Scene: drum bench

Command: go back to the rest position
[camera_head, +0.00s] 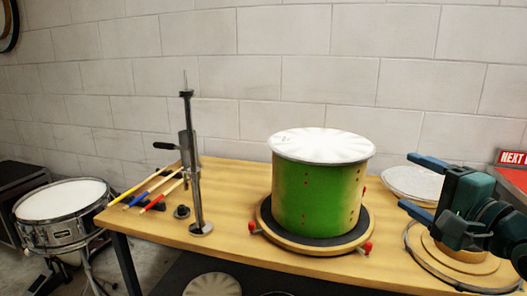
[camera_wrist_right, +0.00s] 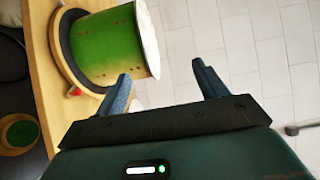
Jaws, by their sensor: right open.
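My right gripper (camera_head: 420,187) is at the right of the head view, with its two blue fingers apart and nothing between them. In the right wrist view the same gripper (camera_wrist_right: 160,88) is open and empty. A green drum shell (camera_head: 317,197) with a white head (camera_head: 321,145) stands upright on a round dark pad with a wooden rim (camera_head: 298,245). The gripper is to the right of the drum and apart from it. The drum also shows in the right wrist view (camera_wrist_right: 105,47). My left gripper is not in view.
The wooden bench (camera_head: 232,242) holds a metal stand (camera_head: 193,165) and several coloured sticks (camera_head: 152,187) on the left. A white drum head (camera_head: 413,184) and wooden hoops (camera_head: 470,262) lie at right. A snare drum (camera_head: 62,215) stands on the floor at left.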

